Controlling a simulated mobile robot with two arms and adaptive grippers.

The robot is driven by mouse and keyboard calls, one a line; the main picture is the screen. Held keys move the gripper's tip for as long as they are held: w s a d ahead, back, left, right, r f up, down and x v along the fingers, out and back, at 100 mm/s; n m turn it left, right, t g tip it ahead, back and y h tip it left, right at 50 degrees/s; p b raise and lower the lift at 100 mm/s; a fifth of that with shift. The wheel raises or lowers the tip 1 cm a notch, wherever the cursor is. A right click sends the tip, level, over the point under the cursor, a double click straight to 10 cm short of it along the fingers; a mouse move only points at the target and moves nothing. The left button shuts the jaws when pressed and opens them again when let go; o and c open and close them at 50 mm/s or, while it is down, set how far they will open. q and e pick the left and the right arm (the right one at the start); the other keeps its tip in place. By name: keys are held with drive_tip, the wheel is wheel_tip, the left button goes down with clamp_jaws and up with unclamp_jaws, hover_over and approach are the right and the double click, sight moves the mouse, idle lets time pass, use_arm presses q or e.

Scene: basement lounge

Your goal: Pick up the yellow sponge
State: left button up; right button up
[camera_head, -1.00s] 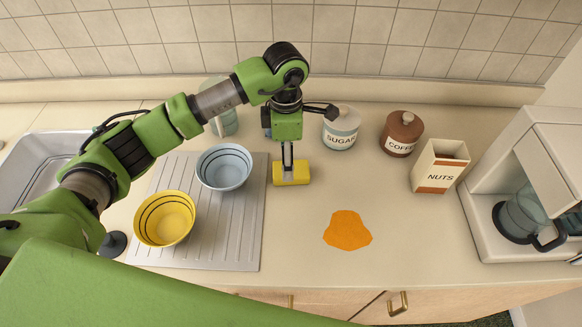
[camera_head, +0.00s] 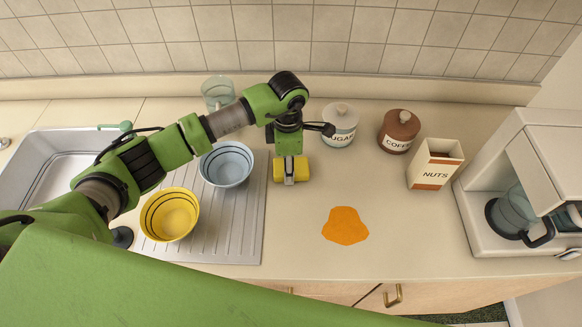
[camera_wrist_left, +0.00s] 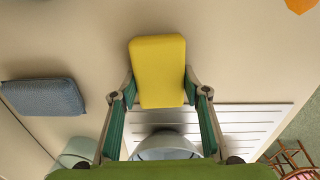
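The yellow sponge (camera_head: 279,168) is a small block at the right end of the drying board, in front of the sugar jar. My left gripper (camera_head: 290,178) is on it. In the left wrist view the yellow sponge (camera_wrist_left: 158,70) sits between both fingertips (camera_wrist_left: 158,88), one pressed to each side, so the gripper is shut on it. The sponge looks raised off the counter, though its height is hard to tell. My right gripper is not in view.
A yellow bowl (camera_head: 170,215) and light blue bowl (camera_head: 226,164) stand on the board (camera_head: 240,235). Behind are sugar (camera_head: 341,125) and coffee jars (camera_head: 399,132); right, a nuts box (camera_head: 435,165) and coffee maker (camera_head: 545,190). An orange patch (camera_head: 345,226) marks the counter. A blue-grey pad (camera_wrist_left: 43,97) lies left.

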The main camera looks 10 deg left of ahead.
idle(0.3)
use_arm(q)
drive_tip(key=shift+r+b, duration=0.5)
drive_tip(key=shift+b, duration=0.15)
wheel_tip(320, 180, up, 2)
drive_tip(key=shift+r+b, duration=0.1)
drive_tip(key=shift+b, duration=0.65)
drive_tip(key=s+d+r+b, duration=0.2)
drive_tip(key=s+r+b, duration=0.2)
drive_tip(key=s+r, duration=0.5)
drive_tip(key=shift+s+d+r+b, duration=0.3)
drive_tip(key=shift+s+d+r, duration=0.1)
drive_tip(key=shift+s, duration=1.95)
